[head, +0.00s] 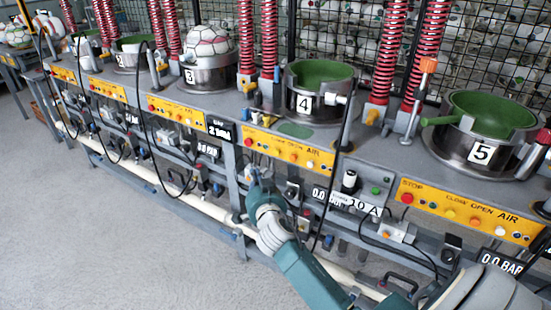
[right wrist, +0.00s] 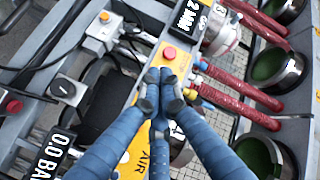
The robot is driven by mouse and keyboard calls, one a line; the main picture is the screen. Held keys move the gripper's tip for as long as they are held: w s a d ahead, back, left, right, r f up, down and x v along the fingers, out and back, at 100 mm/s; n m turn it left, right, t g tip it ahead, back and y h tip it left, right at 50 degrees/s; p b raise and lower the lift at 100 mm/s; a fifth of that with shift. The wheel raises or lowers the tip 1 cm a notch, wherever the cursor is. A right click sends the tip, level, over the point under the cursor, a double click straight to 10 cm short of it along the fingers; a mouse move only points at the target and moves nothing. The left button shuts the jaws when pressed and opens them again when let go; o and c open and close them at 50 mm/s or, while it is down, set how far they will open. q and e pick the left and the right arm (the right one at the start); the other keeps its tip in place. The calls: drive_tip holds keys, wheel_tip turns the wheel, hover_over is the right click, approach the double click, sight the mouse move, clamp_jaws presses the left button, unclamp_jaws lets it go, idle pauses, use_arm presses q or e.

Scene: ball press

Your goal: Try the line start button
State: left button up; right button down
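No button in view carries a readable line start label. In the head view a green button (head: 375,191) sits beside a black knob on a grey box above the 10 A plate. My right gripper (head: 254,178) is in front of and below the left end of station 4's yellow panel (head: 290,149). In the right wrist view its blue fingers (right wrist: 164,82) are together at the tips, with nothing seen between them. A red button (right wrist: 169,52) on the yellow panel shows just beyond the tips; contact cannot be judged. My left gripper is not in view.
Press pots line the bench, including pot 4 (head: 303,105) and pot 5 (head: 478,135). Red coiled hoses (head: 405,50) rise behind. Black cables hang along the front. A pale pipe (head: 170,190) runs low along the frame. The grey floor (head: 90,240) is clear at left.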

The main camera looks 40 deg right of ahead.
sight(276, 152)
drive_tip(key=shift+r, duration=0.1)
drive_tip(key=w+d, duration=0.3)
drive_tip(key=d, duration=0.5)
drive_tip(key=shift+w, duration=0.2)
drive_tip(key=shift+d, duration=0.2)
idle(1.4)
drive_tip(key=shift+w+d, duration=0.15)
drive_tip(key=shift+d, duration=0.1)
drive_tip(key=shift+w+d, duration=0.15)
drive_tip(key=shift+d, duration=0.3)
idle(0.7)
idle(0.3)
drive_tip(key=shift+s+a, duration=0.35)
drive_tip(key=shift+a, duration=0.45)
